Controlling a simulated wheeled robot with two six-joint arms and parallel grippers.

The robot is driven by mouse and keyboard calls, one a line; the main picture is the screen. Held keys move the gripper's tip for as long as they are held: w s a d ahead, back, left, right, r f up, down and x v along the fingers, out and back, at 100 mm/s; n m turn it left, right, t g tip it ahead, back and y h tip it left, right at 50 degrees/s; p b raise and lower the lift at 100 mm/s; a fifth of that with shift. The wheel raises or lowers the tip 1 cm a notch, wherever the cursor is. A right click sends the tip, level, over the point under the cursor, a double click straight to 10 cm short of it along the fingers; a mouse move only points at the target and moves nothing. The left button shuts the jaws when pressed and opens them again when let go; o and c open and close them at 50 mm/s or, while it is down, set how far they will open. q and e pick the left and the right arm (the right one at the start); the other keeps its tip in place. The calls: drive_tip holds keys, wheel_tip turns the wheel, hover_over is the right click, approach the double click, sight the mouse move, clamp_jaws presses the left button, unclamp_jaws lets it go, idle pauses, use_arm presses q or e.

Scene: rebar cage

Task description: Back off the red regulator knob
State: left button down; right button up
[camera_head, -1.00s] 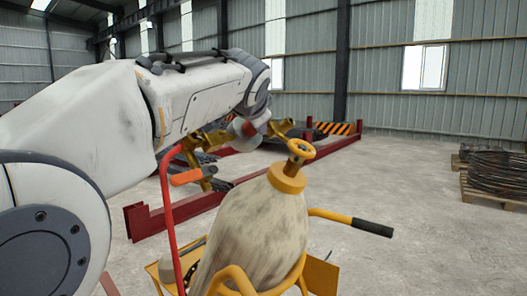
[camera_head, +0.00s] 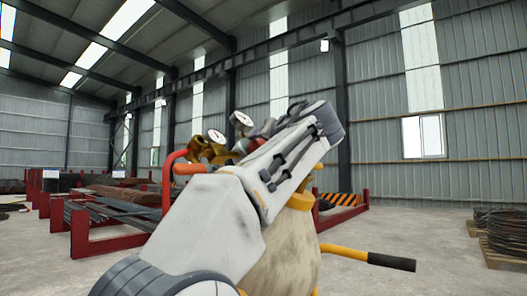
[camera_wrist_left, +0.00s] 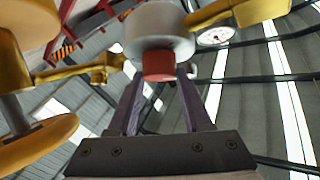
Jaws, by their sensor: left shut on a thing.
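The red regulator knob (camera_wrist_left: 158,65) sits at the end of a pale round regulator body (camera_wrist_left: 155,28) in the left wrist view. My left gripper (camera_wrist_left: 160,82) has one finger on each side of the knob and is shut on it. In the head view my left wrist link covers most of the gripper and knob. Brass regulator parts (camera_head: 208,152) with white dial gauges (camera_head: 241,120) show behind my arm. One gauge (camera_wrist_left: 213,37) also shows in the left wrist view. My right gripper is out of view.
A worn pale cylinder (camera_head: 285,258) with a yellow collar (camera_head: 302,200) stands close to my arm. A red hose (camera_head: 167,185) loops left of the regulator. A cart handle (camera_head: 390,261) sticks out right.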

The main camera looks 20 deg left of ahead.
use_arm(q)
drive_tip(key=shift+f+n+y, duration=0.1)
drive_tip(key=shift+n+y, duration=0.2)
drive_tip(key=shift+n, duration=0.2)
drive_tip(key=shift+c, duration=1.7)
unclamp_jaws()
drive_tip(key=shift+w, duration=0.1)
drive_tip(key=b+v, duration=0.1)
drive_tip(key=v, duration=0.9)
drive_tip(key=shift+s+d+b, duration=0.2)
drive_tip(key=shift+b, duration=0.2)
